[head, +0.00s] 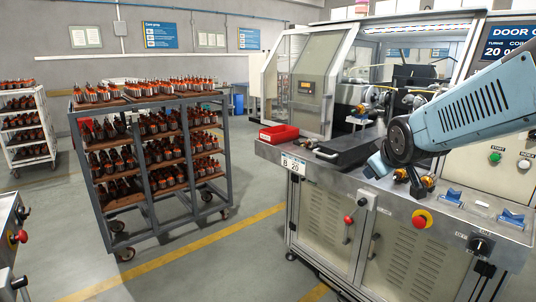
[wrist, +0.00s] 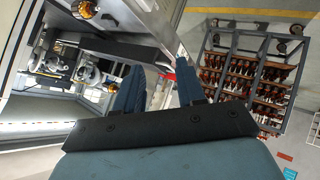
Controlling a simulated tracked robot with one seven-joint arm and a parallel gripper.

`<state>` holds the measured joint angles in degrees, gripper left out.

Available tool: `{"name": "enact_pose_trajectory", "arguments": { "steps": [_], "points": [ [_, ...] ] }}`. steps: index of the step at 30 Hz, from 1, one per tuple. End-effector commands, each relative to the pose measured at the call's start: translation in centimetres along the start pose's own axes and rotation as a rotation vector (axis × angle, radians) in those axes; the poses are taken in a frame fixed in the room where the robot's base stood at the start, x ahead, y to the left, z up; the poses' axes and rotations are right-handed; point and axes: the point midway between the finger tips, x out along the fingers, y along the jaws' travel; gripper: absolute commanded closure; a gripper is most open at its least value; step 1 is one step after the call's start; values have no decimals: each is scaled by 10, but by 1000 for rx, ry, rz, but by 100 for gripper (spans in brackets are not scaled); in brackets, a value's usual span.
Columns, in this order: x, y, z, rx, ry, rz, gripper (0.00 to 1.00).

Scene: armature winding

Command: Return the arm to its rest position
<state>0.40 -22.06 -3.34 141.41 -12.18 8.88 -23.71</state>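My arm reaches in from the right in the head view, over the winding machine's bench (head: 345,183). My gripper (head: 376,166) points down and left above the bench top, partly hidden by my wrist. In the wrist view its two blue fingers (wrist: 160,78) stand apart, with nothing seen held between them. Copper-coloured armatures (head: 428,182) sit on the bench just right of and below the gripper. One copper part (wrist: 84,8) shows at the top of the wrist view.
A red bin (head: 279,133) and a dark cover (head: 352,149) lie on the bench's left part. Blue V-shaped holders (head: 453,196) stand at its right, near a red stop button (head: 422,219). A wheeled rack (head: 224,155) of armatures stands left, with clear floor between.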

Motion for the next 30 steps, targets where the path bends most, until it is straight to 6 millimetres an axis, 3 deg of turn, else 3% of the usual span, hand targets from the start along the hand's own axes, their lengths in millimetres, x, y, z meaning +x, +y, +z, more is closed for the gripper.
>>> {"name": "enact_pose_trajectory", "arguments": {
  "steps": [9, 15, 21, 30],
  "points": [
    [-93, -43, 46, 347, -219, -108, 61],
    [-137, -71, 71, 494, -333, -161, 61],
    [-153, -82, 81, 546, -381, -181, 61],
    [-153, -82, 81, 546, -381, -181, 61]
  ]
}}
